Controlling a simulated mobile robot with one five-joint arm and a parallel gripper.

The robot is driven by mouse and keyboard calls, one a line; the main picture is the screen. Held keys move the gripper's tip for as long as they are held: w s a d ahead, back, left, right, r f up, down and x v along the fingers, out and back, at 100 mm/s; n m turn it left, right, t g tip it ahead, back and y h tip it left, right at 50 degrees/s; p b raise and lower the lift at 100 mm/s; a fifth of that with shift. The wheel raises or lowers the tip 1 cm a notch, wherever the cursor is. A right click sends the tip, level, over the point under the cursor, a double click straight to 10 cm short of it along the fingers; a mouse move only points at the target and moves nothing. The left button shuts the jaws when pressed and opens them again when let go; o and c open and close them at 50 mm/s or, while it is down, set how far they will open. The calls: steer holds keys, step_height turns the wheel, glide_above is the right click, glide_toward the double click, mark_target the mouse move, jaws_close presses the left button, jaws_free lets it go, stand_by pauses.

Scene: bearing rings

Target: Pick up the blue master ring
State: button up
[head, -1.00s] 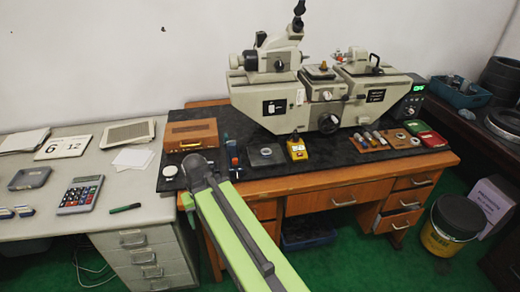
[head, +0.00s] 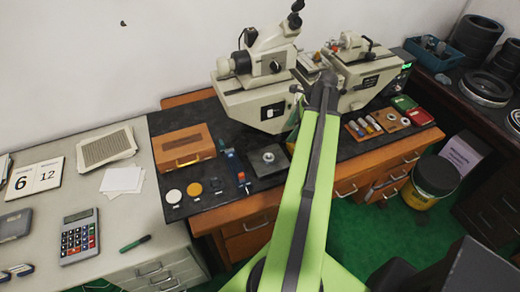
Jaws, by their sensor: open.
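I cannot pick out a blue ring for certain in the head view. A small blue object with a red part (head: 232,162) stands on the dark mat, right of the wooden box, too small to make out as a ring. A grey metal ring-like piece (head: 268,157) sits on a dark square plate beside it. Small pale round parts lie on a wooden board (head: 382,128) at the right. My green arm crosses the middle of the view and ends in a dark joint before the machine. My gripper is hidden behind or beyond it.
A large beige measuring machine (head: 260,100) fills the back of the desk. A wooden box (head: 188,148) stands at left on the mat, with white and yellow discs in front. A calculator (head: 79,235) lies on the left table. A yellow-black bucket (head: 430,183) stands on the floor.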

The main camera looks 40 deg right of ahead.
steer(key=b, duration=1.1)
glide_toward(268, 159)
steer(key=shift+s+d+f, duration=0.15)
steer(key=shift+f, duration=0.45)
steer(key=shift+f+b, duration=0.2)
steer(key=shift+b, duration=0.1)
steer(key=b+x, duration=0.4)
steer(key=x, duration=0.1)
steer(key=shift+w+a+b, duration=0.25)
steer(key=shift+a+b, duration=0.1)
steer(key=shift+a, duration=0.05)
steer(key=shift+r, duration=0.2)
jaws_close()
